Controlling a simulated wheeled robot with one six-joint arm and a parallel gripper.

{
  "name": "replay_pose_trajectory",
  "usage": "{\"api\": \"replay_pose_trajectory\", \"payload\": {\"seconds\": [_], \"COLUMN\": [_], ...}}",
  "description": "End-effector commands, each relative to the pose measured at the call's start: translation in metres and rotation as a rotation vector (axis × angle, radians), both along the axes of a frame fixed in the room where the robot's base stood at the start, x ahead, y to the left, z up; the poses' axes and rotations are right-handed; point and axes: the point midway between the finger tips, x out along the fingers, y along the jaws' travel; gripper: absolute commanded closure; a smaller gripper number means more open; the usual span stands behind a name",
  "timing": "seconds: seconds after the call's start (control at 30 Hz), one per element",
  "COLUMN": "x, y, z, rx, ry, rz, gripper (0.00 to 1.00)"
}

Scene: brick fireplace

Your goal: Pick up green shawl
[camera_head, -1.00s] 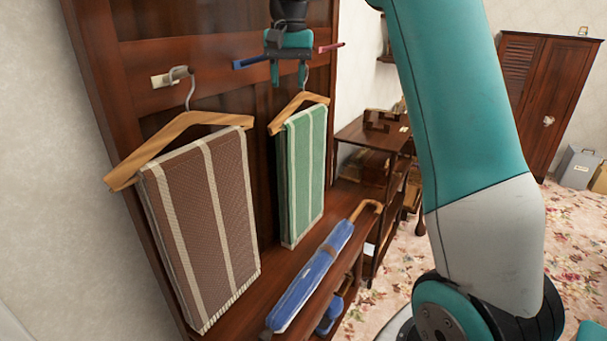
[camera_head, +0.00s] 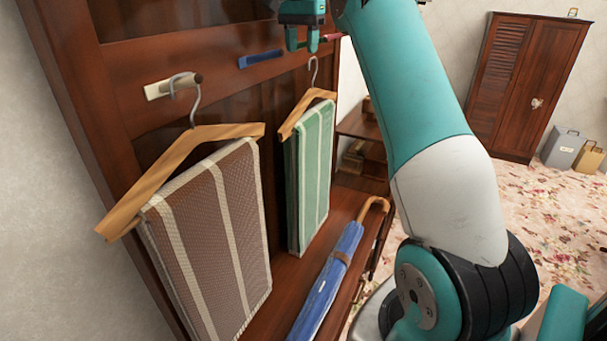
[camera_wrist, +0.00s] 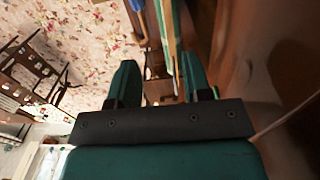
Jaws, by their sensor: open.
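The green shawl (camera_head: 312,180), with pale stripes, hangs folded over a wooden hanger (camera_head: 306,115) on the dark wood rack. The hanger's metal hook (camera_head: 314,72) rises toward my gripper. My gripper (camera_head: 302,44) is open with its fingers pointing down, just above the hook in the head view; the depth gap is unclear. In the wrist view my gripper (camera_wrist: 159,82) shows two spread teal fingers with nothing held. A narrow green and tan strip, seemingly the shawl and hanger edge-on, shows beyond the fingertips.
A brown striped shawl (camera_head: 205,235) hangs on another wooden hanger (camera_head: 180,165) at the left. A blue umbrella (camera_head: 330,280) lies on the rack's lower shelf. A blue peg (camera_head: 262,58) juts out near my gripper. The floral carpet at the right is open.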

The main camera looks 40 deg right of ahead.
Motion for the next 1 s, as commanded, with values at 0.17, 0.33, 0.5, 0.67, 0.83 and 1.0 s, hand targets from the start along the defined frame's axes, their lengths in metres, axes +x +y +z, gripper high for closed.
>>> {"api": "replay_pose_trajectory", "payload": {"seconds": [0.17, 0.33, 0.5, 0.67, 0.83, 1.0], "x": [-0.003, -0.007, -0.008, -0.007, -0.006, -0.001], "y": [-0.005, -0.013, -0.015, -0.015, -0.013, -0.009], "z": [-0.013, -0.048, -0.084, -0.11, -0.122, -0.14], "rx": [0.001, 0.003, 0.002, 0.002, 0.001, 0.002], "ry": [0.003, 0.004, 0.005, 0.003, 0.001, 0.005], "rz": [-0.012, -0.024, -0.026, -0.025, -0.023, -0.02], "gripper": [0.55, 0.55, 0.55, 0.55, 0.55, 0.55]}}
